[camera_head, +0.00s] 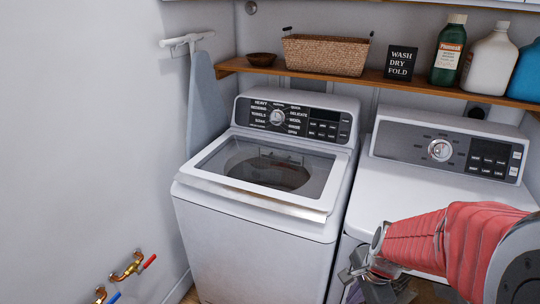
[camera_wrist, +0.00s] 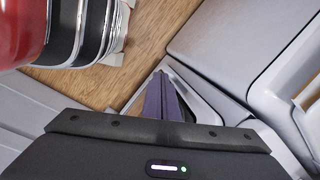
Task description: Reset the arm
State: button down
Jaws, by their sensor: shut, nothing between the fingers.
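My gripper (camera_head: 372,284) is at the lower right of the head view, at the end of my red-sleeved arm, in front of the dryer. In the wrist view my gripper's dark purple fingers (camera_wrist: 161,92) are together, with nothing between them. The white washer (camera_head: 252,232) stands at the centre of the head view, its glass-topped lid (camera_head: 215,168) down. The white dryer (camera_head: 375,185) stands to its right, partly hidden behind my arm.
A wooden shelf (camera_head: 290,73) above the machines holds a wicker basket (camera_head: 326,55), a small bowl (camera_head: 261,59), a black sign (camera_head: 401,63) and several bottles. An ironing board (camera_head: 205,105) hangs on the left wall, above brass taps (camera_head: 127,266). Wooden floor (camera_wrist: 150,35) shows in the wrist view.

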jog(key=s+a+r+n+t, duration=0.1)
jog(key=s+a+r+n, duration=0.1)
jog(key=s+r+n, duration=0.3)
jog(key=s+a+r+n+t+h, duration=0.1)
jog(key=s+a+r+n+t, duration=0.1)
jog(key=r+n, duration=0.9)
notch_tip(320, 180, up, 3)
jog(key=s+a, duration=0.1)
jog(key=s, duration=0.1)
jog(key=shift+s+a+t, duration=0.2)
jog(key=shift+s+t, duration=0.1)
jog(key=shift+s, duration=0.1)
jog(key=shift+f, duration=0.1)
